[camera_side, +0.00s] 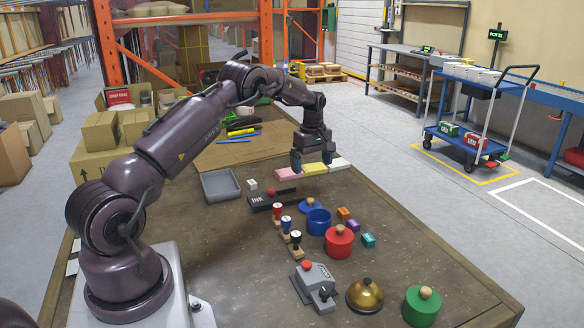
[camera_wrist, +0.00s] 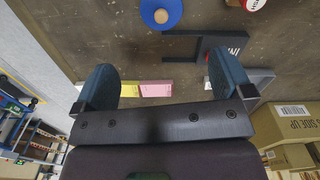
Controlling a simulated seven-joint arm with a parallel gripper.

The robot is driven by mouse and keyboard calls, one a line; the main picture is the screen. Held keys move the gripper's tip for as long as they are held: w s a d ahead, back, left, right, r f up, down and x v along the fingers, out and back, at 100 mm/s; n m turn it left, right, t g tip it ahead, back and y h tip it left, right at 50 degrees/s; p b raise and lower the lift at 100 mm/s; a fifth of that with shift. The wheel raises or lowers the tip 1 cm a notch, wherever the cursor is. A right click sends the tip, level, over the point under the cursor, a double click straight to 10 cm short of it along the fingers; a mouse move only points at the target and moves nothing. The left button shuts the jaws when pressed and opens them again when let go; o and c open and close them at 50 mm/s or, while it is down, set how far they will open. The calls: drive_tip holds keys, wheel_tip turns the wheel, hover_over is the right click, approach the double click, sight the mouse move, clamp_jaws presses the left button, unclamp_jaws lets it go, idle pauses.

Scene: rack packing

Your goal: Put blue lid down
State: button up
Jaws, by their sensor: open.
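The blue lid (camera_side: 306,208) lies on the table just behind the open blue pot (camera_side: 319,224) and is partly hidden by it in the side view. In the wrist view the blue lid (camera_wrist: 173,18) shows at the top edge, with its round wooden knob facing up. My gripper (camera_side: 312,165) is above the table, farther back than the lid and over the area of the coloured blocks. In the wrist view its fingers (camera_wrist: 163,65) are wide apart with nothing between them, and the lid is apart from them.
Pink, yellow and white blocks (camera_side: 289,173) lie under my gripper. An ink pad (camera_side: 260,202), several stamps (camera_side: 287,224) and a grey tray (camera_side: 221,185) are to the left. A red lidded pot (camera_side: 339,243), bell (camera_side: 365,297) and green pot (camera_side: 422,307) stand nearer the front.

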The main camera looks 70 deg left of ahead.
drive_tip(key=s+d+r+m+t, duration=0.1)
drive_tip(key=s+d+r+m, duration=0.25)
drive_tip(key=d+r, duration=0.6)
drive_tip(key=s+d+r+m+t, duration=0.15)
drive_tip(key=d+r+m, duration=0.35)
drive_tip(key=d+r, duration=0.5)
drive_tip(key=s+d+r+m+t, duration=0.1)
drive_tip(key=s+d+r+m, duration=0.4)
drive_tip(key=s+d, duration=0.3)
drive_tip(key=s+d+f+m+t, duration=0.1)
drive_tip(key=s+d+m, duration=0.1)
drive_tip(key=s, duration=0.4)
drive_tip(key=s+d+f+m+t, duration=0.1)
drive_tip(key=s+d+f+m, duration=0.1)
drive_tip(key=s, duration=0.5)
drive_tip(key=shift+d+m, duration=0.7)
drive_tip(key=shift+m, duration=0.45)
